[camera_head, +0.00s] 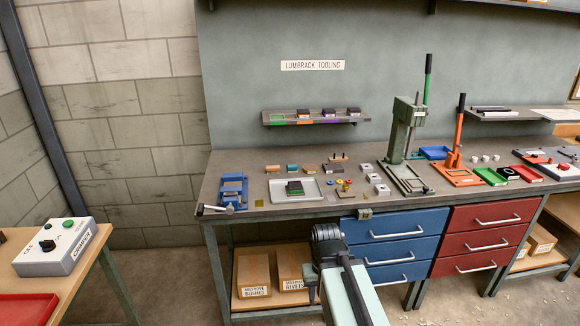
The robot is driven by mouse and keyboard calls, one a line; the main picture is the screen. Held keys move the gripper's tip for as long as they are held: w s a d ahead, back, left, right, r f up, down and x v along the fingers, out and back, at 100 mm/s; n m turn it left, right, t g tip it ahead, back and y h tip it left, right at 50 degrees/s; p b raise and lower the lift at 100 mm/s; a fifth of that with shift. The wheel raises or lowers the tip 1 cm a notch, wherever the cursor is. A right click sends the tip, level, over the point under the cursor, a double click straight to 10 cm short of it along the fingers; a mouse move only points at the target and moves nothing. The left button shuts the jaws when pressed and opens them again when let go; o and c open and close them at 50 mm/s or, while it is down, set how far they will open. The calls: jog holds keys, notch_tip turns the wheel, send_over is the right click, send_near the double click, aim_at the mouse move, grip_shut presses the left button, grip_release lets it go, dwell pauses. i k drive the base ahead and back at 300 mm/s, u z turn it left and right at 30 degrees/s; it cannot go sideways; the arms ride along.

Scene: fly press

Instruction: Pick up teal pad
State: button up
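A small teal block (292,168), which looks like the teal pad, lies on the grey workbench (240,169) behind the pale tray. It sits between an orange-brown block (272,169) and a brown block (310,168). My gripper (327,233) is in front of the bench, near the blue drawers, well apart from the teal block. It is dark and seen from behind, so its fingers cannot be made out. Nothing is visibly held in it.
The pale tray (274,195) holds a dark block with green edges. A blue fixture (232,191) stands left; a grey-green press (408,130) and an orange press (457,150) stand right. A shelf (270,122) hangs above. Floor is open at left.

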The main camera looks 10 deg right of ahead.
aim_at(291, 168)
jog(key=i, duration=0.85)
